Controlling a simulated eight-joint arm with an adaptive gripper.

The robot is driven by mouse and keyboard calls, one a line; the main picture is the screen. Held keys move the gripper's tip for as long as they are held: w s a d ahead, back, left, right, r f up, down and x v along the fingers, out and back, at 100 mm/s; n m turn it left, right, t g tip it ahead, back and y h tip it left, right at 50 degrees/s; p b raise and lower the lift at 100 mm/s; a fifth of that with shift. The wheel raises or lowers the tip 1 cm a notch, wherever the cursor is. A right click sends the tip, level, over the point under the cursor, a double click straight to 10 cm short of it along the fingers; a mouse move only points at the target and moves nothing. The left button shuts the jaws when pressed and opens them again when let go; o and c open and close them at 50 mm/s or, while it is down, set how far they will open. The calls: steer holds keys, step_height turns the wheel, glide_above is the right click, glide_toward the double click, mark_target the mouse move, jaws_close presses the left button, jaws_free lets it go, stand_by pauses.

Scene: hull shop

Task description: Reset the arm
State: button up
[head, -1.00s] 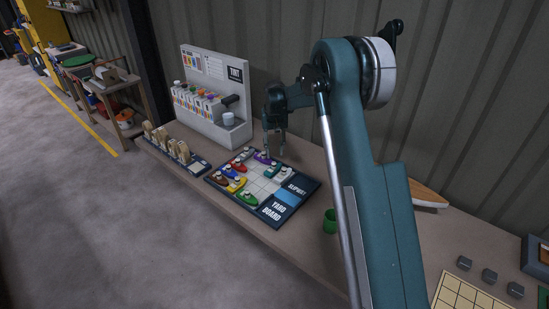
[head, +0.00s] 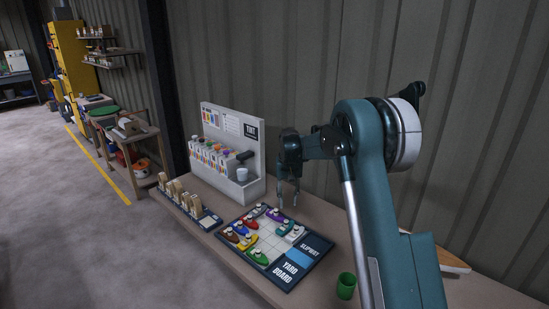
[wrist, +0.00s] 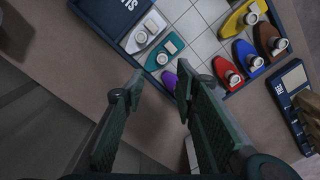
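My gripper (head: 287,192) hangs from my arm above the back edge of the yard board (head: 304,272). Its two fingers are apart with nothing between them, and the wrist view shows the open gripper (wrist: 158,95) too. Below it are several small toy boats on the board's grid, among them a purple boat (head: 275,215), a white boat (head: 294,234) and a red boat (head: 250,223). In the wrist view the purple boat (wrist: 170,80) lies just beyond the fingertips, partly hidden by the right finger.
The tint dispenser (head: 252,148) stands behind the board, left of my gripper. A rack of wooden pieces (head: 185,200) lies left of the board. A green cup (head: 346,286) stands at its right. The corrugated wall (head: 310,70) rises close behind.

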steer(key=s+d+r+t, duration=0.2)
steer(key=s+d+r, duration=0.2)
steer(key=s+r, duration=0.8)
steer(key=s+d+r+t, duration=0.1)
steer(key=s+d+r, duration=0.2)
steer(key=s+r, duration=0.9)
steer(key=s+d+f+t, duration=0.1)
steer(key=s+f, duration=0.1)
steer(key=s, duration=0.9)
steer(key=s+d+f+t, duration=0.1)
steer(key=s+d+f, duration=0.1)
steer(key=s, duration=0.9)
steer(key=s+d+f+t, duration=0.1)
steer(key=s+f+t, duration=0.1)
steer(key=s, duration=0.9)
steer(key=shift+s+d+f, duration=0.25)
steer(key=shift+s+f, duration=0.15)
steer(key=shift+f, duration=0.2)
